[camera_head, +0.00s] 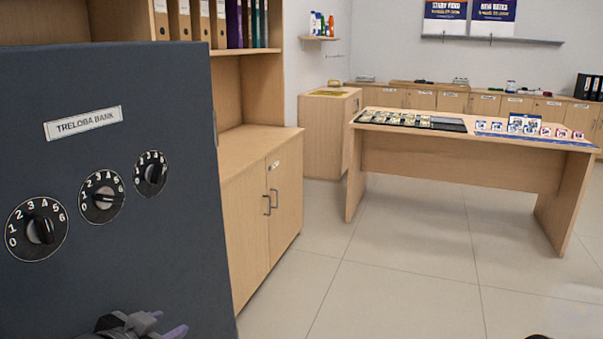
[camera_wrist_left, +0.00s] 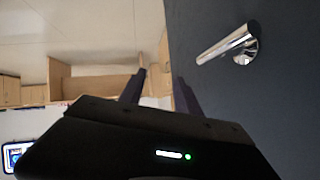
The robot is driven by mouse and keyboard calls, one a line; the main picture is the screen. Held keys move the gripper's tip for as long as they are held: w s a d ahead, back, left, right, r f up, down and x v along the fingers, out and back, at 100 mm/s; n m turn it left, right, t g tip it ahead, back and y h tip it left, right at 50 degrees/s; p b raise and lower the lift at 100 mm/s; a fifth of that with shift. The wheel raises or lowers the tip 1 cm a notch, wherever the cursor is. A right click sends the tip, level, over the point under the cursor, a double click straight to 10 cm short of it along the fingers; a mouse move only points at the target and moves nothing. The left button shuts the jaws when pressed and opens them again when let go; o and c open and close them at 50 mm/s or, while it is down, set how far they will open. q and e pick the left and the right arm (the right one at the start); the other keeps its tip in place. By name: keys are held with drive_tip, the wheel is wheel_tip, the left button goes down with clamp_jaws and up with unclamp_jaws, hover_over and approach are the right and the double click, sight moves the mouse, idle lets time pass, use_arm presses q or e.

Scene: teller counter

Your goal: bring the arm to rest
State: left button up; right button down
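My left gripper (camera_head: 160,328) shows at the bottom edge of the head view, in front of the lower part of a dark blue-grey safe door (camera_head: 120,240). In the left wrist view its two dark fingers stand apart with nothing between them, so the gripper (camera_wrist_left: 160,88) is open and empty. A silver lever handle (camera_wrist_left: 228,45) on the dark door (camera_wrist_left: 285,110) is up and to the right of the fingers, apart from them.
The door carries a TRELOBA BANK label (camera_head: 83,123) and three numbered dials (camera_head: 102,197). A wooden cabinet (camera_head: 270,210) stands right of it. A wooden table (camera_head: 460,165) with trays and small cards stands farther back. The tiled floor (camera_head: 390,290) between is clear.

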use_arm(q)
drive_tip(key=d+f+n+g+h, duration=0.15)
drive_tip(key=d+f, duration=0.45)
drive_tip(key=f, duration=0.7)
drive_tip(key=d+f+n+g+h, duration=0.1)
drive_tip(key=d+f+n+g, duration=0.2)
drive_tip(key=d+f, duration=0.65)
drive_tip(key=s+d+f+n+g, duration=0.1)
drive_tip(key=s+d+f+g, duration=0.15)
drive_tip(key=s+f, duration=0.75)
drive_tip(key=s+d+f+n+g, duration=0.15)
drive_tip(key=s+f+g, duration=0.25)
drive_tip(key=s+f, duration=0.6)
wheel_tip(320, 180, up, 23)
drive_tip(key=d+h+p, duration=0.1)
drive_tip(key=p, duration=2.4)
drive_tip(key=shift+w+m, duration=0.3)
drive_tip(key=shift+w, duration=0.15)
